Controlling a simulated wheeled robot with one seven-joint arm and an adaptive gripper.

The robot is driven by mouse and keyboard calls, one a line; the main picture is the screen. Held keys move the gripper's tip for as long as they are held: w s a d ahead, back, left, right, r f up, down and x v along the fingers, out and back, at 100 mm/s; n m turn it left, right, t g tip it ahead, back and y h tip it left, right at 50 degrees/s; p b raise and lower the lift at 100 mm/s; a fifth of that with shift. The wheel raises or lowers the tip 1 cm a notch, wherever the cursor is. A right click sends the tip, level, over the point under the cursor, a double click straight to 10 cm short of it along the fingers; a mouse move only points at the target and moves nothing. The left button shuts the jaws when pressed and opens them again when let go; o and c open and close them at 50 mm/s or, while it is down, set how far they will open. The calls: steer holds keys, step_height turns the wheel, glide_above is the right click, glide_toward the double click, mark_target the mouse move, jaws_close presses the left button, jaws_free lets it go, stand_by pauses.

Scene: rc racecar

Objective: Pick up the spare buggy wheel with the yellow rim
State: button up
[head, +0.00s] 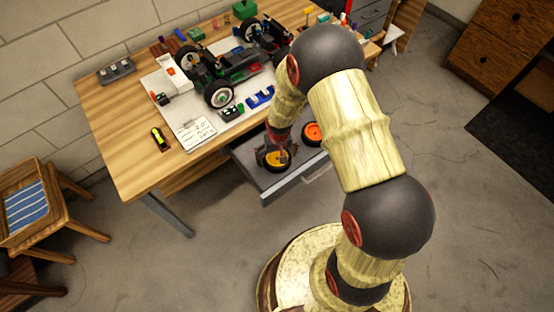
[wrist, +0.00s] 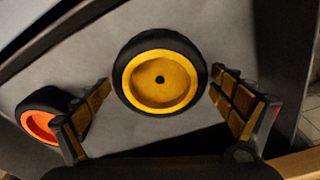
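The spare wheel with the yellow rim (wrist: 160,81) lies flat in the open grey drawer (head: 271,190), rim facing up. It also shows in the head view (head: 278,160), partly covered by my gripper. In the wrist view my gripper (wrist: 160,95) is open, with one finger on each side of the yellow-rimmed wheel. Gaps show between the wheel's tyre and both fingers. Whether the fingertips are level with the tyre is hard to tell.
A wheel with an orange rim (wrist: 42,122) lies in the drawer close to my left finger; it also shows in the head view (head: 313,133). The wooden workbench (head: 118,133) above carries a buggy chassis (head: 232,75). A stool (head: 45,212) stands at left.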

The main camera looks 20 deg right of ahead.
steer(key=c, duration=0.8)
steer(key=shift+c, duration=0.2)
steer(key=shift+r, duration=0.1)
